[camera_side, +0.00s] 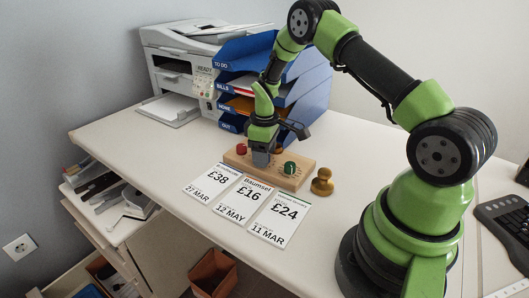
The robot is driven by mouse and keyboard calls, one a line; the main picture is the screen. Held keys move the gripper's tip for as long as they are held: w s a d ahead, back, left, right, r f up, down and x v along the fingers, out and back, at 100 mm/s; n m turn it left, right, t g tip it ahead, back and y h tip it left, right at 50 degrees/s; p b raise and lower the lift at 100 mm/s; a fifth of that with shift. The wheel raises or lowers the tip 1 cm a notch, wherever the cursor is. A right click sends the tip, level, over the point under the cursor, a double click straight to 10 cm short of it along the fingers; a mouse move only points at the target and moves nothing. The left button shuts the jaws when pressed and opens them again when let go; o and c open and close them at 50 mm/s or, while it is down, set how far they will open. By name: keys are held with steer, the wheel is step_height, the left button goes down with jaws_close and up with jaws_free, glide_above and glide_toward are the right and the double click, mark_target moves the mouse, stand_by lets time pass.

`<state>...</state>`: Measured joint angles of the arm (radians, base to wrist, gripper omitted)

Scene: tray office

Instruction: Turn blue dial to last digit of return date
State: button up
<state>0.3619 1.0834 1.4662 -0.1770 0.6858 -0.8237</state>
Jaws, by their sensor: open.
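A wooden block (242,162) lies on the white desk, with a red knob (241,149) at its left and a green dial (290,168) at its right. No blue dial is visible; the middle of the block is hidden by my gripper. My gripper (262,160) points down over the block's middle, its jaws open. I cannot tell whether it touches anything there. Three white cards lie in front: one reads £38, 27 MAR (211,183), one £16, 12 MAY (240,203), one £24, 11 MAR (277,219). Their small headings are mostly unreadable, and none clearly names a return date.
A brass-coloured stamp-like piece (322,183) stands right of the block. A blue tray stack (313,100) and a white printer (178,65) stand behind. The desk left of the cards is clear.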

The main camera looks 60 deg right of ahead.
step_height(320, 180, up, 9)
steer(key=shift+r, duration=0.45)
